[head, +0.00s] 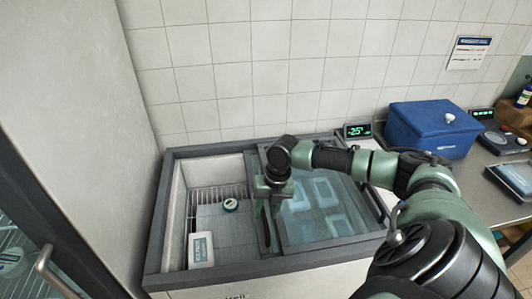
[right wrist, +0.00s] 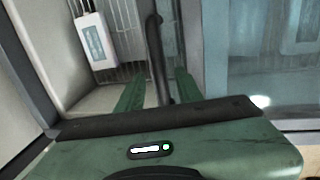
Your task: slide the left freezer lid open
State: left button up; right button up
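The chest freezer (head: 158,240) stands against the tiled wall in the head view. Its left half is uncovered, and the left lid (head: 265,225) sits to the right, its dark frame near the middle, over the right side. My right gripper (head: 270,205) is down at the lid's left frame edge. In the right wrist view, its two green fingers (right wrist: 158,80) stand apart on either side of a dark upright handle bar (right wrist: 155,45). A gap shows at the left finger; contact at the right one is unclear. My left gripper is not in view.
A blue cooler (head: 430,128) and a green temperature display (head: 357,130) stand to the right. A tall grey cabinet (head: 70,120) flanks the left.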

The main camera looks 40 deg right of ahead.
notch_tip(320, 180, up, 7)
jog(key=d+b, duration=0.1)
jog(key=shift+s+d, duration=0.15)
jog(key=shift+s, duration=0.25)
dwell(0.3)
